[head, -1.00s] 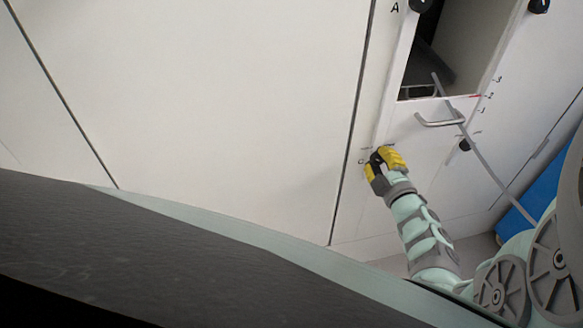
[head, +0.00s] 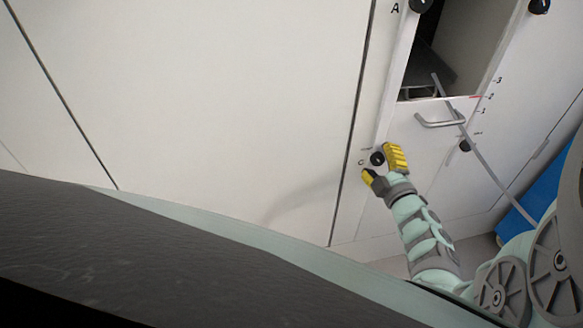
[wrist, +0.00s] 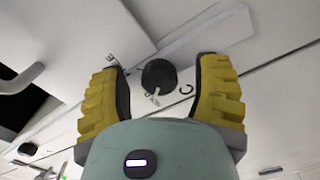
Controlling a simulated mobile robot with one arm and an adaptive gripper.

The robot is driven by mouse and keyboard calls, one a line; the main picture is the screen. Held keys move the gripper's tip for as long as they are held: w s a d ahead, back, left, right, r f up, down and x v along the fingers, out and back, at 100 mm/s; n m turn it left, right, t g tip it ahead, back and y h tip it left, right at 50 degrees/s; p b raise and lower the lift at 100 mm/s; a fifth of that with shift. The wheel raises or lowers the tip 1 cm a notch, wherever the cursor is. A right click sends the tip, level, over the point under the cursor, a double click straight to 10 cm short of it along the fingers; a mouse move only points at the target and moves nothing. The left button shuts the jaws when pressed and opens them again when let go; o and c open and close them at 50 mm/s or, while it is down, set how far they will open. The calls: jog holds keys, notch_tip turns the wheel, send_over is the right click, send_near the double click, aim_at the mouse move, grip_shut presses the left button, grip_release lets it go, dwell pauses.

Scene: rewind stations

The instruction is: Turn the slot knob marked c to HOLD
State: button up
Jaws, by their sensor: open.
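The knob marked c is a round black knob (head: 377,158) on the white panel, with the letter C beside it. It also shows in the wrist view (wrist: 159,76), with the C to its lower right and small, partly hidden lettering around it. A small pale mark shows at its lower edge; I cannot read its setting for sure. My gripper (head: 379,164) has yellow fingers and is open. In the wrist view my gripper (wrist: 160,84) has one finger on each side of the knob, with gaps between, so the fingers do not grip it.
Another black knob marked A (head: 420,5) sits higher on the panel, beside an open compartment. A grey bar handle (head: 440,121) and a small black knob (head: 465,145) are to the right of my gripper. The wide white panel (head: 230,100) at left is clear.

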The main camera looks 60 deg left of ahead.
jog(key=v, duration=1.2)
